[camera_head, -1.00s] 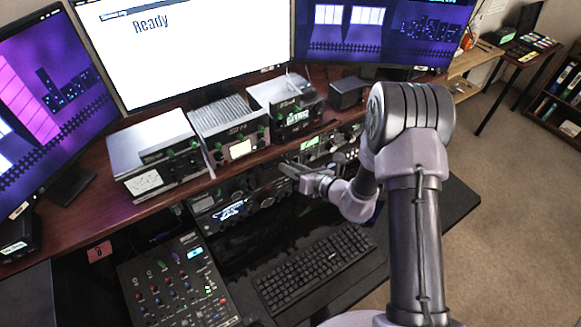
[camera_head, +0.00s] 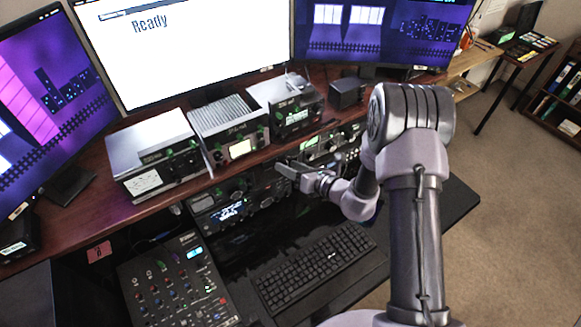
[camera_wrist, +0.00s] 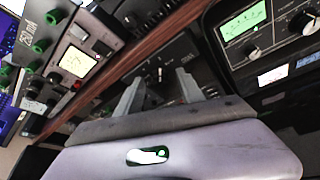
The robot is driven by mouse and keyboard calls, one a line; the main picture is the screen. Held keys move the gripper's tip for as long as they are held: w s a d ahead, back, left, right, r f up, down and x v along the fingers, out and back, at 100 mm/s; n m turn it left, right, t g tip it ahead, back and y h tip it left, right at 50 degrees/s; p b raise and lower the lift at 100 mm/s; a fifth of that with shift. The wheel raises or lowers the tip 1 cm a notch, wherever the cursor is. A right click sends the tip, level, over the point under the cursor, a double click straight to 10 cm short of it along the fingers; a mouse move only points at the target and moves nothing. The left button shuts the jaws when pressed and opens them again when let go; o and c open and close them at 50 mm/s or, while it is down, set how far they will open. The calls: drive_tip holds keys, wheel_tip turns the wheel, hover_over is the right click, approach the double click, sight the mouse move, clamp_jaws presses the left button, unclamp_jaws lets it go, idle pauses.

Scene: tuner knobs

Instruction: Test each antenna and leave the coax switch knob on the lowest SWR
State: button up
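My gripper (camera_head: 287,169) is in front of the radio shelf under the desk top in the head view. In the wrist view its two fingers (camera_wrist: 159,80) stand apart, with a gap between them. Beyond the gap is a black box (camera_wrist: 205,65) with a small dark knob (camera_wrist: 160,73) on its face, likely the coax switch. The knob lies in line with the gap; I cannot tell whether the fingers touch it. Its pointer setting is too small to read. A lit meter (camera_head: 240,148) shows on the middle unit, also in the wrist view (camera_wrist: 77,61); its reading is unclear.
A large monitor (camera_head: 190,45) reads "Ready". Several units stand on the wooden desk (camera_head: 90,225). A radio with a green-lit meter (camera_wrist: 243,22) is right of the fingers in the wrist view. A keyboard (camera_head: 315,268) and a mixer (camera_head: 172,285) lie below.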

drive_tip(key=v, duration=1.7)
drive_tip(key=shift+d+p, duration=0.15)
drive_tip(key=shift+p, duration=0.25)
drive_tip(key=shift+s, duration=0.15)
drive_tip(key=shift+c, duration=0.5)
clamp_jaws()
